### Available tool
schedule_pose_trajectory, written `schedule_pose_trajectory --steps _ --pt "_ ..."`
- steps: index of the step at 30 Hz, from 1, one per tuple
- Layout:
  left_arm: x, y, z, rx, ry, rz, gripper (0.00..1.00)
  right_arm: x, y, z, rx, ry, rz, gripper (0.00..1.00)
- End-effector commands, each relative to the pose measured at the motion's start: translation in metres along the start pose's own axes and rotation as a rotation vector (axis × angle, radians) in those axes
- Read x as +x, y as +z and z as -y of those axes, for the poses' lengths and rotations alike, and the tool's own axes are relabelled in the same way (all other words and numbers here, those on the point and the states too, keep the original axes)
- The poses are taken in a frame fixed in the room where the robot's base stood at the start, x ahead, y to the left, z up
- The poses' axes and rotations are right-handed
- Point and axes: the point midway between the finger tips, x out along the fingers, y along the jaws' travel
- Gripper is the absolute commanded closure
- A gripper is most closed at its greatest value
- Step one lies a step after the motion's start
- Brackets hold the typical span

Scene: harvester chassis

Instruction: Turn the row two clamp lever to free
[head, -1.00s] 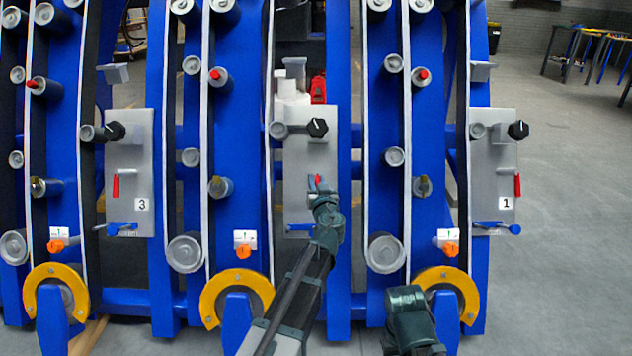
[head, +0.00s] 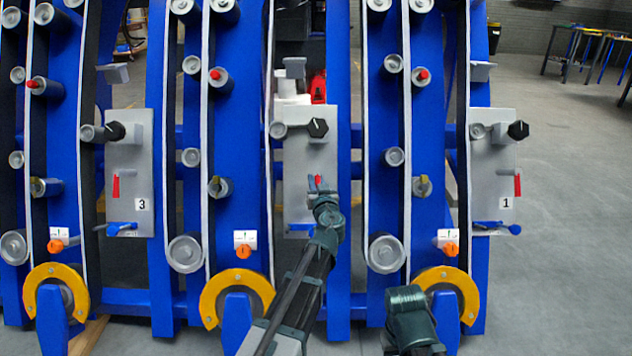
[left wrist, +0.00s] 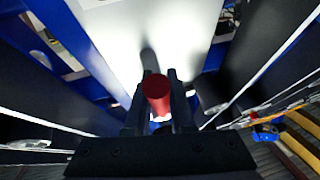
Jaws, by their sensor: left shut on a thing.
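The middle grey panel (head: 297,160) stands between the panels marked 3 and 1; its own number is hidden behind my arm. A red lever (head: 318,180) sits on this panel. My left gripper (head: 320,189) is at the lever, and its wrist hides the lower part of the panel. In the left wrist view the red lever (left wrist: 156,92) stands between the two dark fingers of the left gripper (left wrist: 156,100), which is shut on it. The lever's exact angle is hard to tell. My right gripper does not show; only part of that arm is in the head view.
The middle panel also has a black knob (head: 317,128) above and a blue handle (head: 299,228) below. Blue curved frames with grey rollers stand on both sides. Panel 3 (head: 122,170) and panel 1 (head: 492,165) carry similar red levers. Open floor lies at the right.

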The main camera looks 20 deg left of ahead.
Motion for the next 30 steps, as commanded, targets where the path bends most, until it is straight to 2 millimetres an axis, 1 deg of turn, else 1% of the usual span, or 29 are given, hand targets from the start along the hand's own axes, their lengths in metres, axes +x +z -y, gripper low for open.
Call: schedule_pose_trajectory --steps 7,14,23,30 --pt "0.000 -0.002 -0.004 -0.073 -0.040 0.019 1.00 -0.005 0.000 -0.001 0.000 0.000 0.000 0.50" --pt "0.000 -0.005 -0.009 -0.232 -0.129 0.056 1.00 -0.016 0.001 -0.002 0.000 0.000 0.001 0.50" --pt "0.000 -0.009 -0.016 -0.475 -0.268 0.110 1.00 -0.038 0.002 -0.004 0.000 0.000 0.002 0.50" --pt "0.001 -0.013 -0.021 -0.671 -0.378 0.154 1.00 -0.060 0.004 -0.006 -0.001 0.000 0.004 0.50"
